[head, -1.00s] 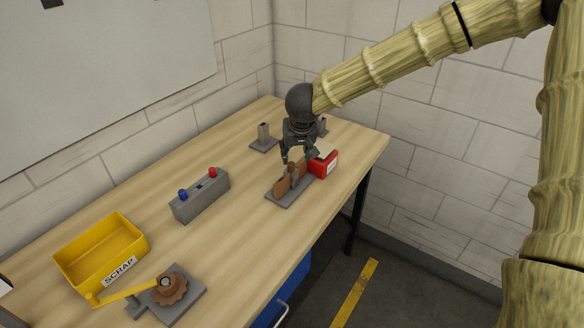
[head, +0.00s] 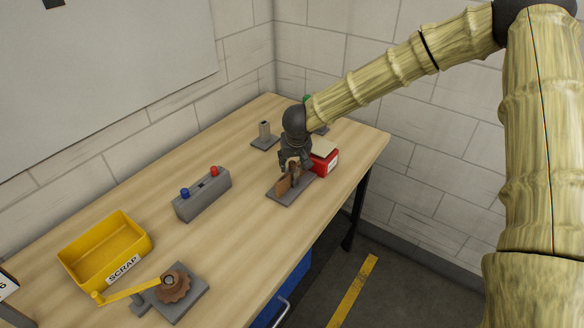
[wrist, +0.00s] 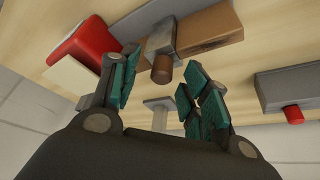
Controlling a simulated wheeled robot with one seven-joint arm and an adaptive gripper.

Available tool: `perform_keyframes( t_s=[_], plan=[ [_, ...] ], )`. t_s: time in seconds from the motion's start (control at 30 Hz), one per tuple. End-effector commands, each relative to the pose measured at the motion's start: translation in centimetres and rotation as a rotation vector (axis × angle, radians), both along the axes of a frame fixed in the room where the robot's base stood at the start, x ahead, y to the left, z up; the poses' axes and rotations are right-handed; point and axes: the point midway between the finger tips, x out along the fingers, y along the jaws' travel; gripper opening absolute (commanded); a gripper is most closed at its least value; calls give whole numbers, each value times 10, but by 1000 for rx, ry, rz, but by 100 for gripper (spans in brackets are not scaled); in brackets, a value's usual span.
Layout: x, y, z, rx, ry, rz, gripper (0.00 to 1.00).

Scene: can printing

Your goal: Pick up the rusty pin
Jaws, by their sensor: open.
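The rusty pin (wrist: 162,69) is a short brown cylinder whose round end faces the wrist camera. It sits against a grey holder (wrist: 158,38) beside a flat brown block (wrist: 212,28). My gripper (wrist: 162,62) is open, with its teal-padded fingers on either side of the pin's end. I see no clear contact. In the head view my gripper (head: 295,158) is over the grey fixture plate (head: 283,200) and mostly hides the pin.
A red box (head: 326,163) stands close by the fixture on the right. A grey control box (head: 203,195) with blue and red buttons, a yellow scrap bin (head: 83,270) and a crank with a rusty gear (head: 172,286) lie to the left. A grey stand (head: 264,135) is behind.

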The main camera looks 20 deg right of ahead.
Motion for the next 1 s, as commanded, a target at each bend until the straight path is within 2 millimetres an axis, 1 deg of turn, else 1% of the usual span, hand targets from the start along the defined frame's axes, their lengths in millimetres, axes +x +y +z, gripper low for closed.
perform_keyframes(
  t_s=[0.27, 0.3, 0.47, 0.5, 0.53, 0.57, 0.87, 1.0],
  plan=[
    [1, 0, -2, -1, -1, 1, 46],
    [1, 0, -2, -1, -1, 1, 44],
    [1, 0, -2, 0, -1, 1, 15],
    [1, 0, -2, 0, -1, 1, 8],
    [1, 0, -2, 0, -1, 1, 3],
    [1, 0, -2, 0, -1, 1, 0],
    [1, 0, 0, 0, -1, 1, 0],
    [2, 0, 8, 0, -3, 1, 0]
  ],
)
